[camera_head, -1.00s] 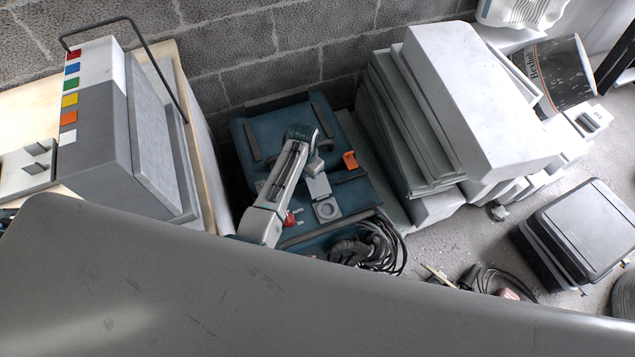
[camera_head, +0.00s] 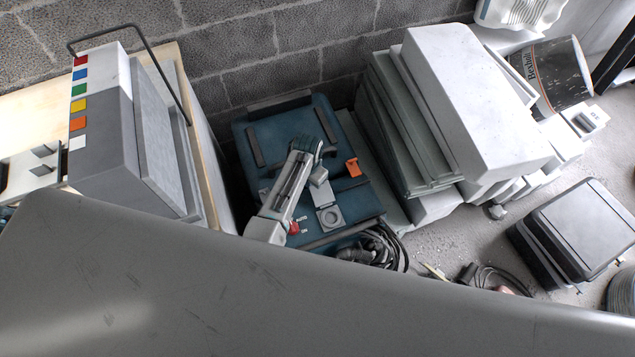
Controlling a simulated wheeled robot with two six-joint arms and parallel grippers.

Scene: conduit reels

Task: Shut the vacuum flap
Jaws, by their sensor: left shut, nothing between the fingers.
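The vacuum (camera_head: 285,126) is a blue-teal body with dark bars and an orange latch. On its top, a pale plate carries a round ring-shaped port (camera_head: 329,217), which shows uncovered. The pale flap (camera_head: 323,196) stands open at the port's upper side. My left arm comes up from the lower left across the vacuum, with a dark teal joint at its top. My left gripper (camera_head: 318,178) is small in view, shut and empty, right by the flap's upper edge. I cannot tell whether they touch. My right gripper is not in view.
A grey box (camera_head: 105,150) with coloured squares stands left on a wooden top. Stacked panels (camera_head: 470,90) stand close on the vacuum's right. Black cables (camera_head: 378,248) lie in front of it. A dark case (camera_head: 580,230) stands on the floor at right. A block wall is behind.

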